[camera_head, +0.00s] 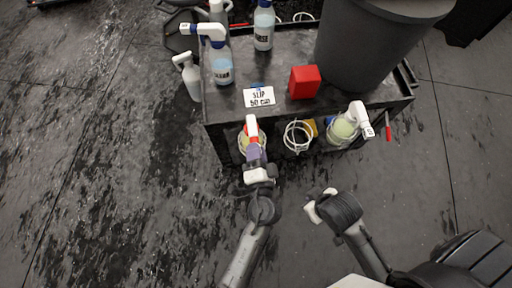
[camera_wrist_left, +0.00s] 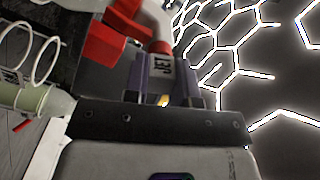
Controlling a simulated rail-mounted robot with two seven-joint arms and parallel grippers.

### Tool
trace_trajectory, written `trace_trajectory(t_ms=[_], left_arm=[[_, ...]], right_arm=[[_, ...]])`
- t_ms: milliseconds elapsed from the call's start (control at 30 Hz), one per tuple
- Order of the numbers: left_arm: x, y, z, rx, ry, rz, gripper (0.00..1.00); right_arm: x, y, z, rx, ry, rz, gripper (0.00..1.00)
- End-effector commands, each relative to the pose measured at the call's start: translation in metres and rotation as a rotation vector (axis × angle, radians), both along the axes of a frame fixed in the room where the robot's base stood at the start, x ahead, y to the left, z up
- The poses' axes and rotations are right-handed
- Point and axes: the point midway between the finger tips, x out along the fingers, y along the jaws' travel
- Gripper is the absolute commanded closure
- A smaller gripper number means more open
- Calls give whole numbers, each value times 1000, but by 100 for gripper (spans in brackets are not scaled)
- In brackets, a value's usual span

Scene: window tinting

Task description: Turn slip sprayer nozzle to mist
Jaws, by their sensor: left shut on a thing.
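A sprayer (camera_head: 251,125) with a white and red head stands at the cart's front side; its bottle is mostly hidden. I cannot read whether it is the slip sprayer. My left gripper (camera_head: 256,158) is at this head. A blue-nozzled sprayer (camera_head: 221,66) stands on the cart top near a card reading SLIP (camera_head: 259,96). My right gripper (camera_head: 319,205) is low, apart from the cart; its jaw opening is unclear.
The dark cart (camera_head: 285,55) holds a red box (camera_head: 304,81) and a large grey bin (camera_head: 375,40). A coiled hose (camera_head: 298,135) and a white-headed sprayer (camera_head: 345,126) are on its front side. Wet floor in front is open.

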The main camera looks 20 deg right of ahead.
Motion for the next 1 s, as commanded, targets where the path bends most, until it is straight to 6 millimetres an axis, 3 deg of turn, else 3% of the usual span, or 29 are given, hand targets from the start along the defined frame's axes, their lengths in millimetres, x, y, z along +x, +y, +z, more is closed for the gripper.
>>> trace_trajectory(t_ms=[500, 1000], left_arm=[[0, 0, 1, 346, -102, -1, 99], [0, 0, 0, 438, -130, 0, 99]], right_arm=[[0, -3, 23, -10, 1, 6, 100], [0, 0, 27, -1, 1, 1, 100]])
